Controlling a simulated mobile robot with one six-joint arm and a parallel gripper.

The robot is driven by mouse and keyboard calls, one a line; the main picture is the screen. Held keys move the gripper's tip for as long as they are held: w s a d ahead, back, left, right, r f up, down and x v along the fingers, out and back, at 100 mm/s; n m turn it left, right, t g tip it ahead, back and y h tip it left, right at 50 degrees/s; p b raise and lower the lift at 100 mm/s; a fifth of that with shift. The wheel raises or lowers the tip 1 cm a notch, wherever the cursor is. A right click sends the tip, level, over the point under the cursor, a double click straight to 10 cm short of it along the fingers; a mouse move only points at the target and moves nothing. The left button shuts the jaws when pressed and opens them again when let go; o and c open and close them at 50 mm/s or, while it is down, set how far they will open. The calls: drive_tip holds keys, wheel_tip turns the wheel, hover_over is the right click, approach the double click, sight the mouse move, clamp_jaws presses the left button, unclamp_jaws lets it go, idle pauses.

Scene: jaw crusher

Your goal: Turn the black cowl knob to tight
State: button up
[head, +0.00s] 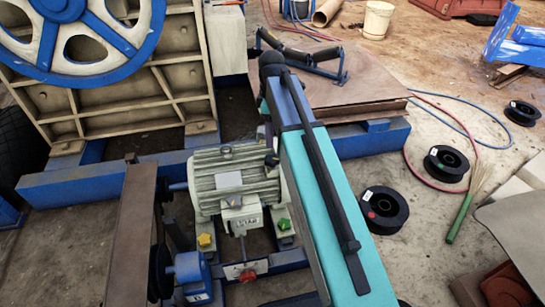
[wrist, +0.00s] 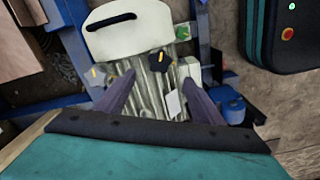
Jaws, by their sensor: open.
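The black cowl knob (wrist: 160,62) shows in the wrist view above the ribbed motor (wrist: 152,95), near the pale cowl plate (wrist: 128,28) with its black slot. A short yellow mark on the knob is slanted. My gripper (wrist: 159,77) is open, its two purple fingers pointing toward the motor, one on each side of the knob in the picture. Nothing is between the fingertips; whether they touch the knob cannot be told.
The head view shows yellow (head: 205,240), green (head: 284,225) and red (head: 247,276) knobs around the motor. The blue flywheel (head: 85,30) stands behind. Cable spools (head: 446,163) lie right.

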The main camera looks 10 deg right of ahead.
sight(272, 159)
wheel_tip(272, 159, down, 12)
drive_tip(key=b, duration=0.3)
idle(0.4)
drive_tip(key=c, duration=0.9)
drive_tip(key=shift+d, duration=0.15)
drive_tip(key=shift+c, duration=0.7)
drive_tip(key=shift+r, duration=0.1)
